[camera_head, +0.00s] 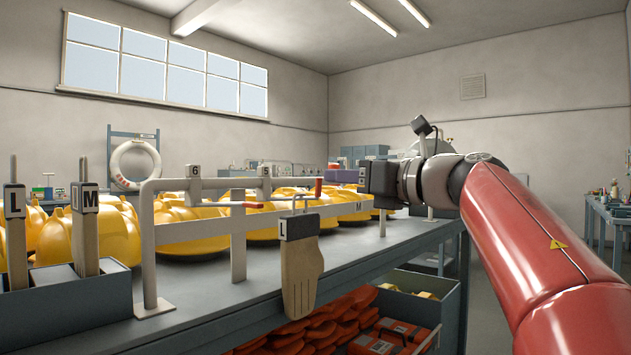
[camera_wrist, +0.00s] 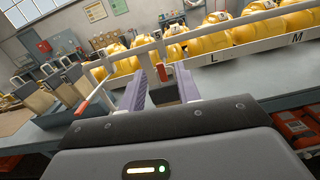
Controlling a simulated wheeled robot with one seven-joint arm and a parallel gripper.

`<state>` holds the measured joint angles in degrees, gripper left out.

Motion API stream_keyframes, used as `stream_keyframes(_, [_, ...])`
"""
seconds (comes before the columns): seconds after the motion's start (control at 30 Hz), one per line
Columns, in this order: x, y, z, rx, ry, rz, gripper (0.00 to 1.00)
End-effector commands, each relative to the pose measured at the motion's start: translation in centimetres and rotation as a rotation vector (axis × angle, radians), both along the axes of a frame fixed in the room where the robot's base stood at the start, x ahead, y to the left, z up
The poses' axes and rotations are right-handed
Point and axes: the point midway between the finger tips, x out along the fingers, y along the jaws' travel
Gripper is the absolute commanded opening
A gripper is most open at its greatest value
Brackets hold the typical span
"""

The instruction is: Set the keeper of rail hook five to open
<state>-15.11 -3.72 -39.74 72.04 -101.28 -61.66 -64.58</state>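The white rail (camera_head: 215,183) runs along the bench edge, with small grey number blocks on top. The nearer block (camera_head: 193,171) reads 6; the number on the farther block (camera_head: 264,171) is too small to read surely. One red-tipped keeper lever (camera_head: 246,204) lies roughly level near the 6; another red keeper (camera_head: 318,187) stands upright farther along. My gripper (camera_head: 364,183) is beyond that upright keeper. In the wrist view my gripper (camera_wrist: 159,90) is open, with pale purple fingers apart. A red keeper (camera_wrist: 161,72) shows between and just beyond the fingertips, without clear contact.
A wooden paddle tagged L (camera_head: 302,275) hangs in front of the rail. Yellow gear (camera_head: 180,230) fills the bench behind it. A grey box (camera_head: 70,310) with L and M paddles stands at left. Orange packs (camera_head: 320,330) lie below. A second red-tipped lever (camera_wrist: 82,107) is left of my fingers.

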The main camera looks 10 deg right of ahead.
Motion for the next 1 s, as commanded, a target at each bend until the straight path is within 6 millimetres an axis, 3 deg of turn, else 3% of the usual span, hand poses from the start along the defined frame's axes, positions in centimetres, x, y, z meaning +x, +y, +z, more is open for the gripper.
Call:
stream_keyframes(0.17, [0.8,1.0,-0.5,-0.078,0.005,0.017,0.33])
stream_keyframes(0.6, [5.8,4.6,-0.4,-0.072,0.005,0.016,0.33])
stream_keyframes(0.97, [6.3,4.9,-0.5,-0.07,0.004,0.015,0.33])
stream_keyframes(1.0, [6.2,4.9,-0.5,-0.07,0.004,0.015,0.28])
